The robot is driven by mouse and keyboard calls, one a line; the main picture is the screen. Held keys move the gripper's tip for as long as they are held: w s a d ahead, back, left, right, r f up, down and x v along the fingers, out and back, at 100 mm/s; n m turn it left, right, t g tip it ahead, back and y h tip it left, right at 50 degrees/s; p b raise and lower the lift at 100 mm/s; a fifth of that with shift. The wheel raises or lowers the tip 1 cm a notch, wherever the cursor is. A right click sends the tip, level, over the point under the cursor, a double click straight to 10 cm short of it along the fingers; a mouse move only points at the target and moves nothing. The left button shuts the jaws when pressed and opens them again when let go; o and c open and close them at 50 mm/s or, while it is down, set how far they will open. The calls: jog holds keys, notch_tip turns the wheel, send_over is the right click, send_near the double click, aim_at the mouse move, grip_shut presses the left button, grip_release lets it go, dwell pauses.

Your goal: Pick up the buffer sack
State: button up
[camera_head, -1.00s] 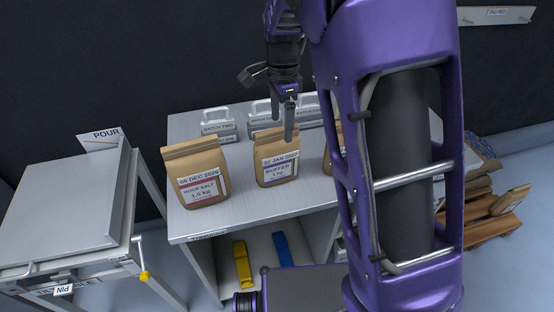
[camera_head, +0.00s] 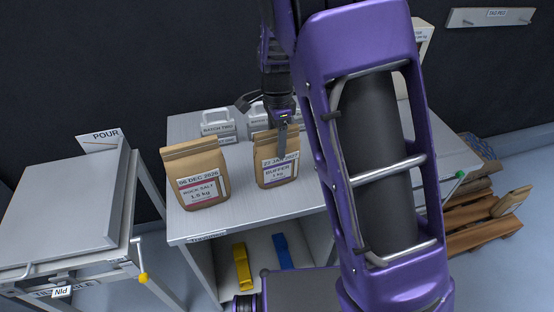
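The buffer sack (camera_head: 274,172) is a brown paper bag with a white label reading BUFFER and 1 kg. It stands upright on the grey bench top (camera_head: 237,205). My gripper (camera_head: 282,150) points down at the sack's top, and one dark finger shows in front of the sack's upper label. The other finger is not clearly visible, so I cannot tell how far apart the fingers are or whether they touch the sack.
A larger rock salt sack (camera_head: 196,188) stands left of the buffer sack. White batch-marked holders (camera_head: 217,125) are behind. A pouring table (camera_head: 62,205) is at left. Yellow (camera_head: 242,265) and blue (camera_head: 283,252) items lie on the lower shelf. A wooden pallet (camera_head: 480,235) is at right.

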grip_shut()
jog(key=shift+w+r, duration=0.1)
jog(key=shift+r, duration=0.05)
